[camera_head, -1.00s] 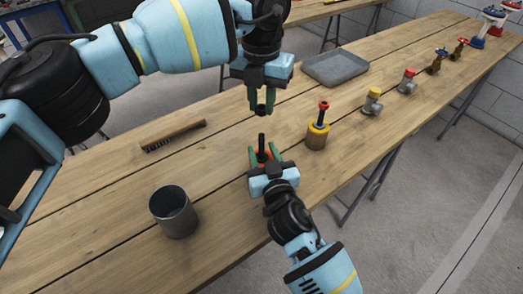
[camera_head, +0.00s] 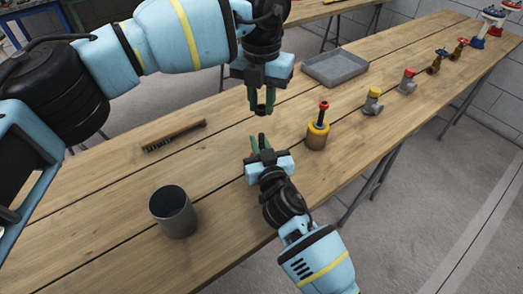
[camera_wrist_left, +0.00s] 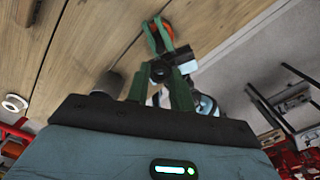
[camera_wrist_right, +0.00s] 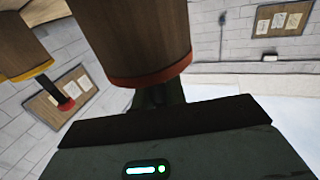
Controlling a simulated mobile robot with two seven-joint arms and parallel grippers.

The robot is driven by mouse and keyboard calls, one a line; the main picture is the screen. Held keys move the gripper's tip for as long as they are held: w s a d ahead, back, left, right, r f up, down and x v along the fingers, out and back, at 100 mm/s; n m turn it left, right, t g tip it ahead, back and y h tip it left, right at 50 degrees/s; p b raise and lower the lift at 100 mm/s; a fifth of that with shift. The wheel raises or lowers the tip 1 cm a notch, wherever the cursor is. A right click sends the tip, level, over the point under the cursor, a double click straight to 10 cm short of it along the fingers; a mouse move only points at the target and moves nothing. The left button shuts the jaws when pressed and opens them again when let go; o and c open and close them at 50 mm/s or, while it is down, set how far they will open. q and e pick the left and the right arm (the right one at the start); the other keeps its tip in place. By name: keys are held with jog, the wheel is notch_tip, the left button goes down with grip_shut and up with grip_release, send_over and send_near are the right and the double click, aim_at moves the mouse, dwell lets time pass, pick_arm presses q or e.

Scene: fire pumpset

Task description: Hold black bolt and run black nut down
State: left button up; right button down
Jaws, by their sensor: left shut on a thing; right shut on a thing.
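My left gripper (camera_head: 263,107) is shut on the black nut (camera_wrist_left: 159,71), which it holds above the table. My right gripper (camera_head: 259,143) is just below it in the head view, shut on the black bolt (camera_head: 261,138). The bolt's dark upper end shows between the green fingers, a small gap below the nut. A wooden holder (camera_wrist_right: 132,35) with a red-orange rim fills the top of the right wrist view, close to the fingers. The rim also shows in the left wrist view (camera_wrist_left: 158,36). The grip on the bolt itself is mostly hidden.
A yellow-topped wooden holder (camera_head: 317,138) with a red bolt stands close on the right. A grey cup (camera_head: 173,212), a brush (camera_head: 174,135) and a grey tray (camera_head: 335,66) are on the wooden table. Several valve fittings line the far right.

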aim_at(261, 135)
pick_arm(q)
jog(key=shift+f, duration=2.5)
jog(key=shift+f, duration=0.1)
jog(key=shift+f, duration=0.8)
jog(key=shift+f, duration=0.6)
